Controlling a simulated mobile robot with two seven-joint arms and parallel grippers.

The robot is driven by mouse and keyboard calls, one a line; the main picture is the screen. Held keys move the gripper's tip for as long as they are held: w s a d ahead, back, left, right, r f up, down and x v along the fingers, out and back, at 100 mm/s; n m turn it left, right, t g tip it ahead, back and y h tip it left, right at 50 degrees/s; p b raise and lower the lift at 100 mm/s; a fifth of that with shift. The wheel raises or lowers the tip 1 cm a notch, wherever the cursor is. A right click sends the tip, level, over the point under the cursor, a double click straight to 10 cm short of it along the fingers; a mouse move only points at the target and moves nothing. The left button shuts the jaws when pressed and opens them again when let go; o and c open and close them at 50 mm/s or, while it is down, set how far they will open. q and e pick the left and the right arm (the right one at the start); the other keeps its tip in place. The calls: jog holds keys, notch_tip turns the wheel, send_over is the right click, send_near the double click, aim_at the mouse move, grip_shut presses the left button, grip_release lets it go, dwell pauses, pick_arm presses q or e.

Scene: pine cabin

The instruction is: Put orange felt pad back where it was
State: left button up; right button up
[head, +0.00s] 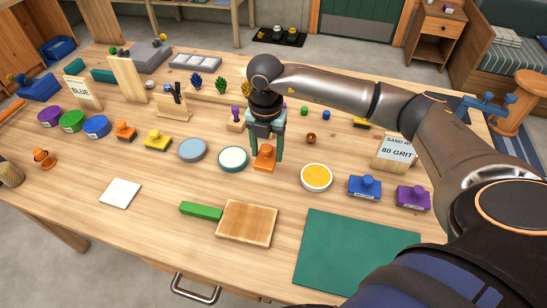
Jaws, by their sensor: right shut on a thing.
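An orange felt pad (264,164), a small block with a rounded knob, is between the fingers of my right gripper (265,147). The gripper points down and is shut on the knob. The pad is upright, close above or on the wooden table (165,235); I cannot tell which. It is between a teal-rimmed white dish (233,158) on the left and a yellow-filled dish (316,177) on the right. Another orange knobbed block (125,132) stands further left beside a yellow one (157,141). My left gripper is not in view.
Blue (364,187) and purple (413,198) knobbed blocks stand at the right. A grey disc (193,150) is left of the dishes.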

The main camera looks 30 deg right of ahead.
aim_at(274, 160)
jog(key=d+f, duration=0.1)
jog(key=w+d+f, duration=0.1)
jog(key=f, duration=0.1)
jog(key=w+d+f, duration=0.1)
jog(key=shift+f, duration=0.4)
jog(key=shift+d+f, duration=0.1)
jog(key=shift+f, duration=1.5)
jog(key=shift+f, duration=0.15)
jog(key=o, duration=1.2)
notch_tip(274, 160, up, 12)
jog(key=shift+r, duration=0.2)
